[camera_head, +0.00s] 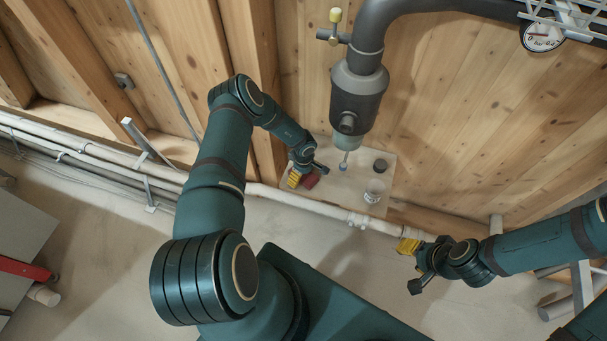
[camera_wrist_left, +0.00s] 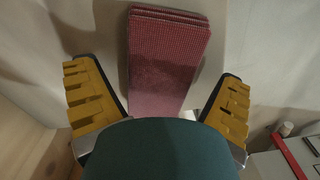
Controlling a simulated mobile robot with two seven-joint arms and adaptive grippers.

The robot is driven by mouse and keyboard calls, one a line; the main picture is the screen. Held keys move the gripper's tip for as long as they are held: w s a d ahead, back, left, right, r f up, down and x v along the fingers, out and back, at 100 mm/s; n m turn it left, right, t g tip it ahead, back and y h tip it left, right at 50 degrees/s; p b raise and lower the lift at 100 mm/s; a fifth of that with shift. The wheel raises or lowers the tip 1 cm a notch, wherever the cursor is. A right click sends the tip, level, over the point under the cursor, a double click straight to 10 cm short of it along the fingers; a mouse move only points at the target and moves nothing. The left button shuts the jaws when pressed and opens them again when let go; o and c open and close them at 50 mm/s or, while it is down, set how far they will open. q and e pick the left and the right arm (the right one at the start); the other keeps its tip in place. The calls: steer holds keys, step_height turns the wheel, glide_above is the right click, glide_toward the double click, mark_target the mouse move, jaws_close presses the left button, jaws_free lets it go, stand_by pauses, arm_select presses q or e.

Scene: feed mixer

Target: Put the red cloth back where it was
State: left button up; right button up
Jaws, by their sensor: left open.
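The red cloth (camera_wrist_left: 168,55) is a folded, ribbed stack on a pale surface in the left wrist view. It lies between the two yellow-padded fingers of my left gripper (camera_wrist_left: 158,82), with a gap on each side. In the head view, my left gripper (camera_head: 307,176) is over the left end of a pale board (camera_head: 345,196), and a bit of the red cloth (camera_head: 312,181) shows beside its yellow pad. The left gripper is open. My right gripper (camera_head: 411,267) is at the lower right, open and empty, its fingers apart.
A dark cup (camera_head: 380,165) and a clear jar (camera_head: 374,191) stand on the right of the board. A grey pipe outlet (camera_head: 357,95) hangs above it. A gauge (camera_head: 541,36) is at the top right.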

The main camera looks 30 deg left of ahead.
arm_select(q)
step_height(320, 180, up, 12)
steer(key=p, duration=0.3)
steer(key=shift+r, duration=0.1)
stand_by(0.5)
